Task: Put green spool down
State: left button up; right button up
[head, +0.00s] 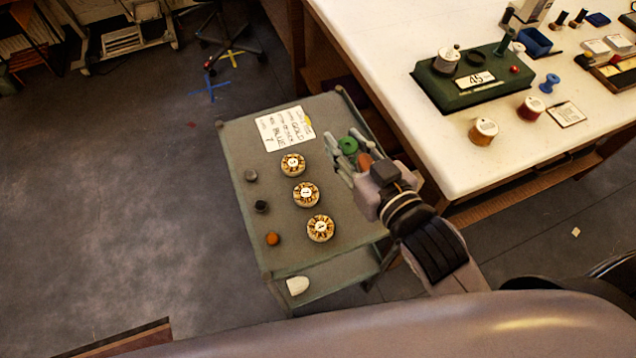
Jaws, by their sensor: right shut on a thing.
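The green spool (348,145) shows its round green top in the head view, between the fingers of my right gripper (347,158). My right gripper is shut on it, over the right side of the small grey-green side table (260,155). The fingers hide part of the spool, and I cannot tell whether its underside touches the table top. My left gripper is not in view.
A written card (285,129) lies at the table's far end. Three patterned round spools (306,194) stand in a row left of my gripper. Small dark pieces and an orange ball (272,239) line the left edge. A white worktable (430,140) stands right.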

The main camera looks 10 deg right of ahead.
jog(key=b, duration=0.3)
send_over(341, 205)
notch_tip(341, 205, down, 5)
notch_tip(341, 205, down, 9)
jog(key=shift+w+f, duration=0.1)
notch_tip(341, 205, down, 4)
jog(key=shift+f+b, duration=0.1)
jog(key=shift+b, duration=0.4)
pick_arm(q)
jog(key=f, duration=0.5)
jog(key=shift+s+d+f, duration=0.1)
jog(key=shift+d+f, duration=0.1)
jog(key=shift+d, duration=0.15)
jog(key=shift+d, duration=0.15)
pick_arm(e)
jog(key=shift+f, duration=0.2)
jog(key=o, duration=0.9)
jog(key=shift+c, duration=0.2)
jog(key=shift+r, duration=0.1)
